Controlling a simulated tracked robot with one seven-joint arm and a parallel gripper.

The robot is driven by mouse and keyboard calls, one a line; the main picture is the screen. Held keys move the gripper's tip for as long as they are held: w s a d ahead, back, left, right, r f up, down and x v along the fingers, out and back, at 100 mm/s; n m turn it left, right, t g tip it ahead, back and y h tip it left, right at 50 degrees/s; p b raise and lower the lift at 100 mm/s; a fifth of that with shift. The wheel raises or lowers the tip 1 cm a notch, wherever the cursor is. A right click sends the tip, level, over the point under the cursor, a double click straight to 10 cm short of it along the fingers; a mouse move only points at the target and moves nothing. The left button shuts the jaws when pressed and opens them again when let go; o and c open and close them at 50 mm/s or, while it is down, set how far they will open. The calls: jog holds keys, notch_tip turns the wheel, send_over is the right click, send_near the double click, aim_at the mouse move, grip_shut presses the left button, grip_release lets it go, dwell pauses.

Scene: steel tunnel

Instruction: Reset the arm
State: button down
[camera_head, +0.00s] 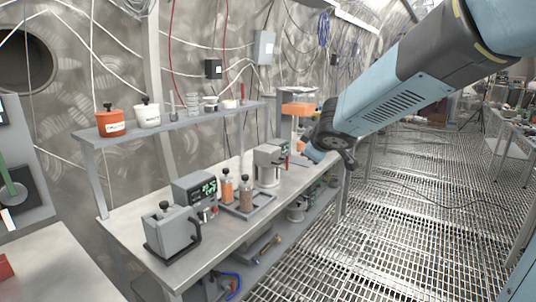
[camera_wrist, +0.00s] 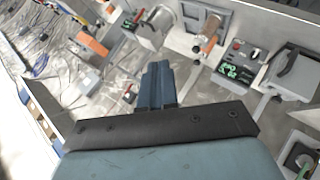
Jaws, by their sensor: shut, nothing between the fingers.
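My arm, in blue and dark grey, reaches in from the upper right of the head view. My gripper (camera_wrist: 158,68) shows in the wrist view as two blue fingers side by side, shut and empty. In the head view its blue end (camera_head: 312,153) shows only partly, behind the dark wrist joint. It appears near the far end of the workbench (camera_head: 125,217). I cannot tell its exact height above the bench.
The bench holds a grey jug-like container (camera_head: 172,232), a display box (camera_head: 195,190), bottles in a tray (camera_head: 240,213) and a grey machine (camera_head: 270,165). A shelf (camera_head: 180,122) above carries a red pot (camera_head: 110,122) and a white pot (camera_head: 148,114). The grated floor (camera_head: 400,240) on the right looks open.

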jog(key=s+d+r+m+g+h, duration=0.2)
jog(key=s+d+r+m+h, duration=0.15)
jog(key=s+d+m, duration=0.7)
jog(key=s+d+f+m+g+y, duration=0.1)
jog(key=s+f+g+y, duration=0.1)
jog(key=s, duration=1.5)
jog(key=shift+s+f+g, duration=0.2)
jog(key=shift+f+g, duration=0.5)
jog(key=shift+f, duration=0.15)
jog(key=shift+w+d+m, duration=0.1)
jog(key=shift+m, duration=0.15)
